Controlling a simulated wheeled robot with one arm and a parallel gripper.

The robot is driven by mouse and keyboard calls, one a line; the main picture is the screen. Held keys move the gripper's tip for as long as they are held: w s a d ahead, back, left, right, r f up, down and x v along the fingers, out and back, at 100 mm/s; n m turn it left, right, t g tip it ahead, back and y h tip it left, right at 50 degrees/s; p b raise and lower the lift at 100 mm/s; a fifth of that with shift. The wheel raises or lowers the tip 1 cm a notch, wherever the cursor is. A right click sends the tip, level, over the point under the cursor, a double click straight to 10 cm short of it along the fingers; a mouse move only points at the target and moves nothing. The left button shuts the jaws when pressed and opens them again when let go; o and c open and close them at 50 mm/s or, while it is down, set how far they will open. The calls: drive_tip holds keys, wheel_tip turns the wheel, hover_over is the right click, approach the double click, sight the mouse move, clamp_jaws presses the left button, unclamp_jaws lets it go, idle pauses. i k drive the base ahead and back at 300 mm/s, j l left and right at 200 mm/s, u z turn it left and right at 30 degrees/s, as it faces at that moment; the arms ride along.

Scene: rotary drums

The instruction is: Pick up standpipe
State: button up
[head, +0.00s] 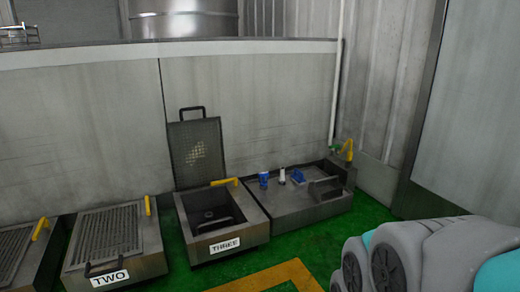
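I cannot tell for sure which thing is the standpipe. A small upright white piece with a dark part (282,176) stands on the low metal bench (290,211) at the centre right. To its left stands a blue cylinder (263,180), and to its right lies a blue block-like piece (298,177). Left of the bench, the box marked THREE (258,235) has its mesh lid raised against the wall, with a dark round shape and a dark bar inside. Grey and teal links of my arm fill the lower right; my gripper is not in view.
A box marked TWO (146,267) with a closed grate stands at left, another grated box (14,252) beyond it. Yellow handles stick up from the boxes. A white pipe (337,80) runs down the wall. Green floor (325,245) with a yellow line is clear in front.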

sight(282, 170)
drive_tip(key=i+l, duration=0.2)
drive_tip(key=i, duration=0.45)
drive_tip(key=i+l+z, duration=0.15)
drive_tip(key=i, duration=0.5)
drive_tip(key=i+l, duration=0.1)
drive_tip(key=i, duration=0.55)
drive_tip(key=i+l+u, duration=0.45)
drive_tip(key=i, duration=0.3)
drive_tip(key=i+l+u, duration=0.4)
drive_tip(key=i, duration=0.25)
drive_tip(key=l, duration=0.1)
